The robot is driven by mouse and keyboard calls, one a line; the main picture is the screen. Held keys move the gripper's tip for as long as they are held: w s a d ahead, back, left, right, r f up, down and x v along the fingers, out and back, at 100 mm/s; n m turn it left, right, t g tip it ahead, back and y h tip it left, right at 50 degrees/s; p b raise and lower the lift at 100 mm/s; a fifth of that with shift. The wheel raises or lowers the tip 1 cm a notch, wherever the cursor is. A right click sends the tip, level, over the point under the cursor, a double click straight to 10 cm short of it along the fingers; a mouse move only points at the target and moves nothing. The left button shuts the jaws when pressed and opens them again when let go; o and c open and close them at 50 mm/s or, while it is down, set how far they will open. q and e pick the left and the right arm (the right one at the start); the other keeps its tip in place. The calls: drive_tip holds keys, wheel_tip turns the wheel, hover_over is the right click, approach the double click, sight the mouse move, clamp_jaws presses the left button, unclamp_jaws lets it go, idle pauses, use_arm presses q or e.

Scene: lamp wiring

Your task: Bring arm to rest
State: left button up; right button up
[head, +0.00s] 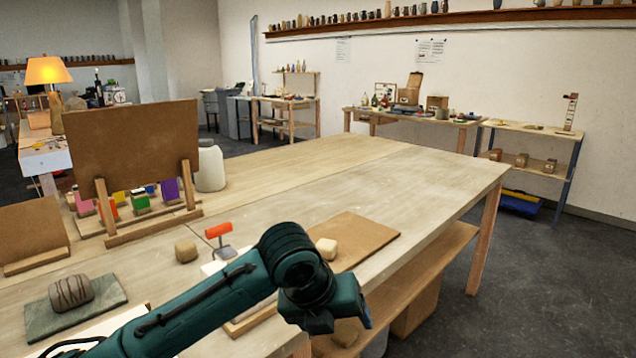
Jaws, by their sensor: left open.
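My left arm, dark teal, reaches in from the bottom left of the head view over the front edge of the wooden workbench (400,185). Its gripper (335,318) points down at the bench's front edge, and I see nothing held in it. The gap between its fingers is mostly hidden from this angle. My right arm and gripper are not in view. A lit lamp with an orange shade (47,70) stands on a table at the far left.
On the bench are a brown board (355,238), clay lumps (186,250), an orange-handled tool (218,230), a dark slab (105,302) with a scored clay block (71,292), upright boards (135,140) and a white jar (210,167). The bench's right half is clear.

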use_arm(q)
drive_tip(key=s+a+f+n+t+h+p, duration=0.1)
drive_tip(key=s+f+n+t+h, duration=0.15)
drive_tip(key=f+n, duration=0.5)
drive_tip(key=s+a+f+n+t+h+p, duration=0.1)
drive_tip(key=s+f+n+h+p, duration=0.3)
drive_tip(key=n, duration=0.7)
drive_tip(key=s+a+f+n+t+y, duration=0.3)
drive_tip(key=s+a+f+n+y, duration=0.4)
drive_tip(key=s+a+n, duration=0.6)
wheel_tip(320, 180, down, 2)
drive_tip(key=shift+a+f+n+b, duration=0.25)
drive_tip(key=shift+a+n+b, duration=0.05)
drive_tip(key=shift+a+n, duration=0.9)
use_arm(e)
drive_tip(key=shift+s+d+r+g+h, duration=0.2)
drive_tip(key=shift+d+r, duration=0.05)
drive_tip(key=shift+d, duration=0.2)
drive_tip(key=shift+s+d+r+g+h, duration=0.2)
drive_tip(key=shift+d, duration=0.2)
use_arm(q)
drive_tip(key=shift+s+d, duration=0.1)
